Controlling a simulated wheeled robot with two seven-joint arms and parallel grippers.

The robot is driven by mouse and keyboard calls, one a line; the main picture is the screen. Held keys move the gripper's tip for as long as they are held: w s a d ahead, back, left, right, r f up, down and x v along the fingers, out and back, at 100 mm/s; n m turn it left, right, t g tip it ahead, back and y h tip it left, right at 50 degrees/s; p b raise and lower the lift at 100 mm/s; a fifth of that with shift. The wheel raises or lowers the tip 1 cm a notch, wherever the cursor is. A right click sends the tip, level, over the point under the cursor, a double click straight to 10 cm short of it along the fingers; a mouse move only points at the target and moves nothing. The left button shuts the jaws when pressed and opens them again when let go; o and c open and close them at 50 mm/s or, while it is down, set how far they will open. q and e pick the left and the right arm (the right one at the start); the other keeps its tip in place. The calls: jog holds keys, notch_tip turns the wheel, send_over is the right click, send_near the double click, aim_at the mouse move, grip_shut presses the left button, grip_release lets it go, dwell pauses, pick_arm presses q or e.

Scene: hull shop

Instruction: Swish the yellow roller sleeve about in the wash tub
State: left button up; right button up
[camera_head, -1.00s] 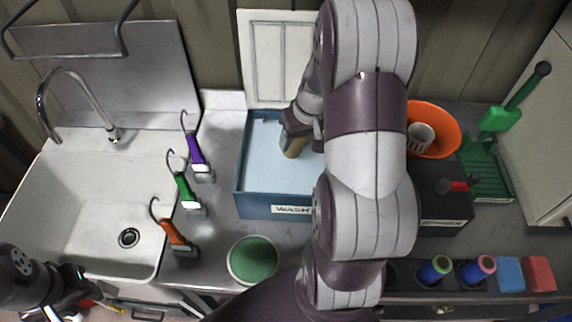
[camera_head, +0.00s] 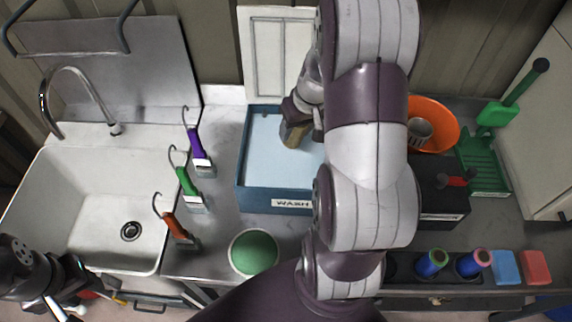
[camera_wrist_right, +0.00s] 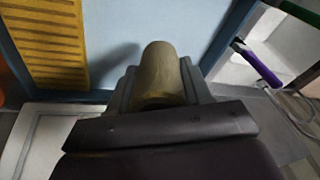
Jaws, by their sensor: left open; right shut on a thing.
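The blue wash tub (camera_head: 243,202) stands on the counter, pale blue inside, with a label on its front. My right gripper (camera_head: 296,128) is over the left part of the tub's inside. In the right wrist view it is shut on the roller sleeve (camera_wrist_right: 160,72), a dull olive-yellow cylinder. The sleeve's far end points into the tub, and a shadow lies beside it. I cannot tell how deep it sits. My right arm hides the tub's right side. My left gripper (camera_head: 78,292) is open and empty at the lower left, by the sink's front edge.
A yellow ribbed panel (camera_wrist_right: 48,42) shows inside the tub. A green-topped round pot (camera_head: 254,253) is in front. An orange bowl (camera_head: 440,118) and green tray (camera_head: 485,160) are at right. The sink (camera_head: 95,190) is empty.

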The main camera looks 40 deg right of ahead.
jog(key=shift+r, duration=0.1)
jog(key=p+v, duration=0.1)
jog(key=v, duration=0.1)
jog(key=w+p+v, duration=0.1)
jog(key=p+v, duration=0.1)
jog(key=shift+a+r, duration=0.1)
jog(key=shift+s, duration=0.1)
